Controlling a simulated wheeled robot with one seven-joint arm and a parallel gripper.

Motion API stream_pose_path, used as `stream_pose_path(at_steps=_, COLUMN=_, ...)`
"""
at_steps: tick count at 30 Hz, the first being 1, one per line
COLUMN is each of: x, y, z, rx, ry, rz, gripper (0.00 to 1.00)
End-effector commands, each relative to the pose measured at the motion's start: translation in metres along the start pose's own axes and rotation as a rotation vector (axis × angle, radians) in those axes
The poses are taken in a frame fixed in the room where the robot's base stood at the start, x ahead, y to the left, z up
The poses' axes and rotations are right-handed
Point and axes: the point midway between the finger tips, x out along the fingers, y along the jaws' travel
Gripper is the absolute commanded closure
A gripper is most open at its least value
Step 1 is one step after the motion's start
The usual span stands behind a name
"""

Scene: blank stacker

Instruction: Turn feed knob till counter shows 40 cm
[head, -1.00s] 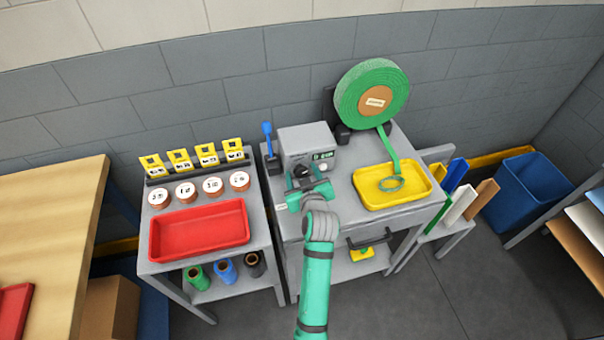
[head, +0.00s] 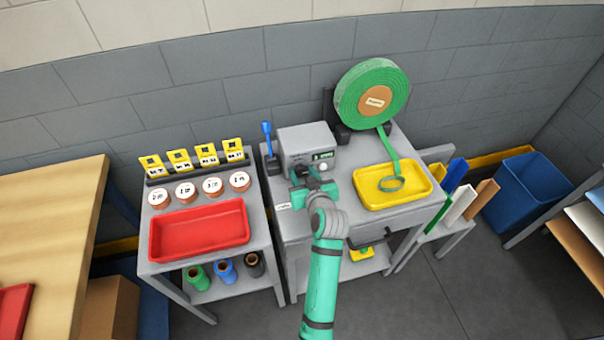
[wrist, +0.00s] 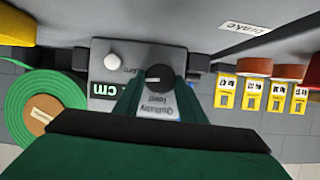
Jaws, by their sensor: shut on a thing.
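The grey feed unit (head: 308,139) stands on the middle cart, with the feed knob on its front. My gripper (head: 302,172) is at that front and mostly covers the knob in the head view. In the wrist view, which is upside down, the dark round knob (wrist: 158,73) sits between the fingertips of my gripper (wrist: 160,84), shut on it. The counter (head: 322,156) is a small dark display, too small to read in the head view. In the wrist view the counter (wrist: 103,90) shows "cm", but its digits are not readable.
A green strip roll (head: 350,98) feeds down to a yellow tray (head: 435,185) right of the unit. A red tray (head: 200,250) is on the left cart.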

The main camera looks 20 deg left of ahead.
Motion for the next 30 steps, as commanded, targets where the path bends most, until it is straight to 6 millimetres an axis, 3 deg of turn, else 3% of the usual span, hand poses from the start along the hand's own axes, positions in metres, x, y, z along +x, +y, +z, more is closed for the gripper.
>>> stream_pose_path(at_steps=30, x=0.0014, y=0.0106, z=0.0055, rx=0.885, ry=-0.001, rz=-0.363, gripper=0.86)
